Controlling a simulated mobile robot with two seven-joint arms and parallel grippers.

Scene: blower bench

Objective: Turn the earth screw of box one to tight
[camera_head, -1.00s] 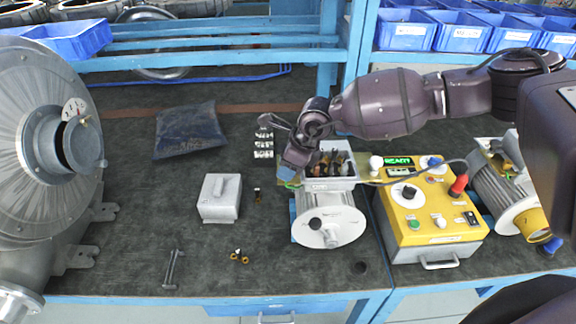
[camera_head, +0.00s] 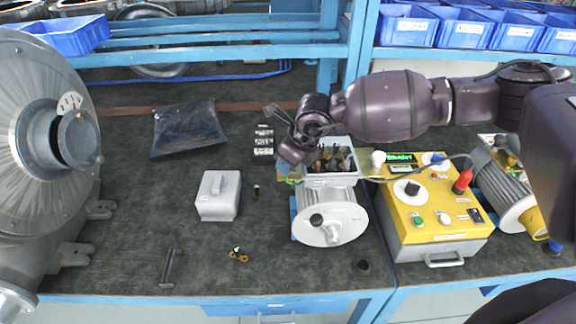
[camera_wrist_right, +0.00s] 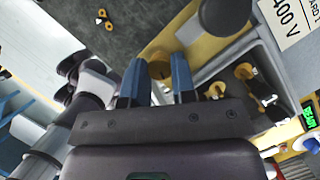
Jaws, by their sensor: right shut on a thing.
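The open grey terminal box (camera_head: 331,181) sits on top of the middle motor (camera_head: 327,213), with dark and brass parts inside. I take it as box one; no number is readable. My right gripper (camera_head: 285,174) is at the box's left side, pointing down. In the right wrist view its two blue fingers (camera_wrist_right: 157,84) stand around a brass-yellow piece (camera_wrist_right: 160,67) beside the box wall (camera_wrist_right: 215,68). This piece seems to be the earth screw; the fingers and gripper body partly hide it. How tight it is cannot be seen. My left gripper is not in view.
A yellow control box (camera_head: 428,211) with knobs and a green display stands right of the motor. A second motor (camera_head: 502,185) is farther right. A grey lidded block (camera_head: 219,195) and small loose parts (camera_head: 238,255) lie to the left. The large blower (camera_head: 40,150) fills the left side.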

